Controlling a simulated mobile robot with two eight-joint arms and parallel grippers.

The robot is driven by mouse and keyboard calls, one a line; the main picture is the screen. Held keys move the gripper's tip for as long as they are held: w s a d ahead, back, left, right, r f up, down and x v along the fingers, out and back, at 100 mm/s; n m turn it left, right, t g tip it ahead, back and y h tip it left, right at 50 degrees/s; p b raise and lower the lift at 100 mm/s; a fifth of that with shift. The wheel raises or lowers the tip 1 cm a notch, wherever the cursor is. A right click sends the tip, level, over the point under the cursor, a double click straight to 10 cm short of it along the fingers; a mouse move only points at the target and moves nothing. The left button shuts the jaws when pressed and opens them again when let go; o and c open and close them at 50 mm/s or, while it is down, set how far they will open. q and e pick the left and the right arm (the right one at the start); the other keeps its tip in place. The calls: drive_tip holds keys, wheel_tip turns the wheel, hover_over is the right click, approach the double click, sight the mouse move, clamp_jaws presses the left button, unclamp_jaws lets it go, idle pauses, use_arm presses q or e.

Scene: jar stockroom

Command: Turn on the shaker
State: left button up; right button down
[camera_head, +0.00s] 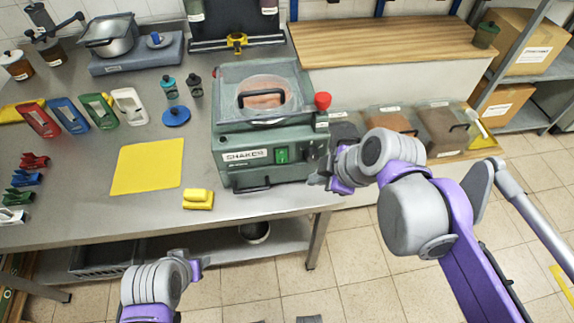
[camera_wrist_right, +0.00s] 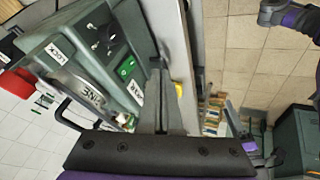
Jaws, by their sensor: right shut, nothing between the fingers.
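The shaker (camera_head: 235,170) is a grey-green machine at the front edge of the steel table. It has a clear lid with a black handle, a red knob (camera_head: 322,101) on its right side and a green switch (camera_head: 282,155) on its front panel. My right gripper (camera_head: 320,179) is shut and empty, just right of the front panel and close to it. In the right wrist view the fingers (camera_wrist_right: 159,78) are together beside the panel, with the green switch (camera_wrist_right: 126,67) up and left of them. My left gripper (camera_head: 192,262) is low in front of the table, its fingers unclear.
A yellow mat (camera_head: 147,167) and a yellow block (camera_head: 198,199) lie left of the shaker. Coloured holders, small jars and a pot (camera_head: 108,38) stand farther left and back. Bins with scoops (camera_head: 445,125) stand to the right. Floor is clear in front.

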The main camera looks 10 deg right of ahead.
sight(282, 156)
drive_tip(key=shift+w+a+r+n+y, duration=0.25)
drive_tip(key=shift+w+r+n, duration=0.2)
drive_tip(key=shift+n, duration=0.25)
drive_tip(key=shift+w+a+r+n+y, duration=0.15)
drive_tip(key=shift+w+a+r+n, duration=0.25)
drive_tip(key=shift+n, duration=0.3)
drive_tip(key=shift+d, duration=0.1)
drive_tip(key=w+a+f, duration=0.1)
drive_tip(key=w+f, duration=0.1)
drive_tip(key=f, duration=0.1)
drive_tip(key=w+a+f+b, duration=0.1)
drive_tip(key=w+f, duration=0.1)
drive_tip(key=w, duration=0.1)
drive_tip(key=w+a+f+b, duration=0.1)
drive_tip(key=w+f, duration=0.2)
drive_tip(key=shift+a+f, duration=0.35)
drive_tip(key=shift+a, duration=0.05)
drive_tip(key=shift+w+f+t, duration=0.1)
drive_tip(key=shift+w+t, duration=0.15)
drive_tip(key=shift+t, duration=0.15)
